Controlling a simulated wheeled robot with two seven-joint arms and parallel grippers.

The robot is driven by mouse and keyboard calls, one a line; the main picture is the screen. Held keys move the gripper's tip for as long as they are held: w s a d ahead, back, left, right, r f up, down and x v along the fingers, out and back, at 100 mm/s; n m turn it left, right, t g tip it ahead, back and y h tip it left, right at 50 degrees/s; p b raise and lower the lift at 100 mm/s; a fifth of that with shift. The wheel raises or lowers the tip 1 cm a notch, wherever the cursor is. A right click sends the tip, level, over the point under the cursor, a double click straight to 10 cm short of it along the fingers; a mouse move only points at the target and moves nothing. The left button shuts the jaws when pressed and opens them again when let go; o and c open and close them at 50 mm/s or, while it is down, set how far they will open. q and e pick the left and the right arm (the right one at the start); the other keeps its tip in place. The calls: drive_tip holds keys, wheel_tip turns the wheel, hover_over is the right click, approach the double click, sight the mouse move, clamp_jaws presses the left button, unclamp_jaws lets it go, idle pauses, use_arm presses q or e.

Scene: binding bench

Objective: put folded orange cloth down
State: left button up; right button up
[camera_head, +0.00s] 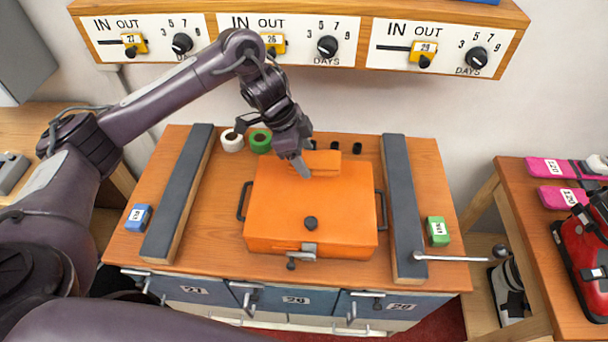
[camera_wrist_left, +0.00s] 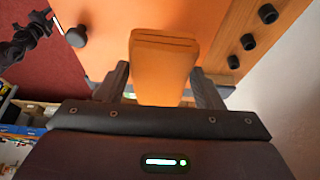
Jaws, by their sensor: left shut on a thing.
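The folded orange cloth (camera_head: 321,161) is at the far edge of the orange case's lid, with my left gripper (camera_head: 303,168) at its left part. In the left wrist view the cloth (camera_wrist_left: 163,62) sits between the two fingers of my left gripper (camera_wrist_left: 160,84), which is shut on it. The orange case (camera_head: 280,215) lies on the bench with a round dark knob (camera_head: 310,223) on its lid. I cannot tell whether the cloth touches the lid. My right gripper is not in view.
Dark padded rails (camera_head: 178,195) and (camera_head: 402,205) flank the case. White tape (camera_head: 232,141) and green tape (camera_head: 260,140) rolls stand behind it, near my left arm. A blue block (camera_head: 138,217) and a green block (camera_head: 437,231) lie outside the rails.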

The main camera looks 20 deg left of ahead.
sight(310, 184)
use_arm(q)
drive_tip(key=shift+f+b, duration=0.5)
drive_tip(key=shift+f, duration=2.9)
drive_tip(key=shift+f, duration=0.1)
drive_tip(key=o, duration=0.9)
